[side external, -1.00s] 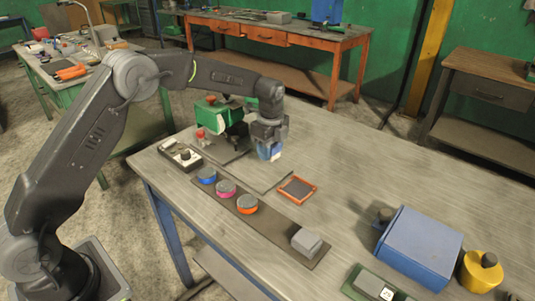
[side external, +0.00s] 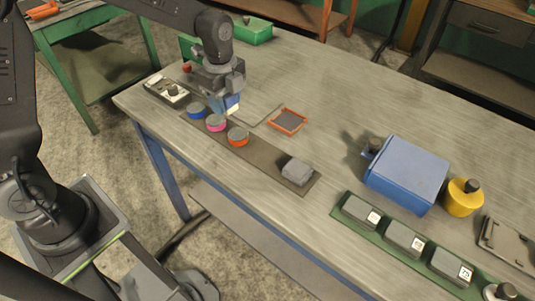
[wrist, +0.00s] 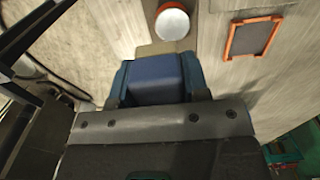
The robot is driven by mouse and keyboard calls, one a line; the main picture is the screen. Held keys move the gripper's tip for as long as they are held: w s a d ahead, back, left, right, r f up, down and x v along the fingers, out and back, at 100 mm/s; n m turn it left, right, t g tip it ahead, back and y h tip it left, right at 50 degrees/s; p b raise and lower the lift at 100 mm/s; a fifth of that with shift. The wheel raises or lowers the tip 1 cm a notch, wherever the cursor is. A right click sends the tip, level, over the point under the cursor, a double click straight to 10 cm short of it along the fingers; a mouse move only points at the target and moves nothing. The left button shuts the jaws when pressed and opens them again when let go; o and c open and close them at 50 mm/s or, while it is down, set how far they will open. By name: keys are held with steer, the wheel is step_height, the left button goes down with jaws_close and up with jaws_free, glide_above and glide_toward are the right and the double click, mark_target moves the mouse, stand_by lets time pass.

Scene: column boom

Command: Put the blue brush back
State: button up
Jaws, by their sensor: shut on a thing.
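The blue brush (side external: 229,101), a blue block with a pale end, is in my gripper (side external: 226,95), which is shut on it above the table. In the wrist view the blue brush (wrist: 156,78) sits between the two fingers of my gripper (wrist: 158,88), with a tan part showing beyond it. It is close to the row of round pots: blue (side external: 197,110), pink (side external: 216,122) and orange (side external: 238,136), on a dark strip (side external: 262,153). I cannot tell whether the brush touches anything below.
A grey block (side external: 297,171) lies on the strip's right end. An orange-framed pad (side external: 288,121) lies behind the strip. A blue box (side external: 405,173), a yellow pot (side external: 463,198) and a green tray (side external: 346,210) of labelled grey blocks stand to the right. A black tray (side external: 167,93) is at left.

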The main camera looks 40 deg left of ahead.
glide_above(268, 157)
step_height(268, 157, down, 7)
steer(key=shift+r, duration=0.1)
steer(key=shift+f, duration=2.05)
steer(key=shift+f, duration=0.15)
steer(key=o, duration=0.9)
step_height(268, 157, up, 12)
steer(key=s+a+r+n+t, duration=0.3)
steer(key=s+a+r+n, duration=0.5)
steer(key=r, duration=0.3)
steer(key=s+a+r+n+t, duration=0.1)
steer(key=s+a+n, duration=0.3)
steer(key=s+n, duration=0.6)
steer(key=s+t, duration=0.1)
steer(key=s, duration=0.3)
steer(key=shift+s+r+t, duration=0.15)
steer(key=shift+s+t, duration=0.05)
steer(key=shift+t, duration=0.1)
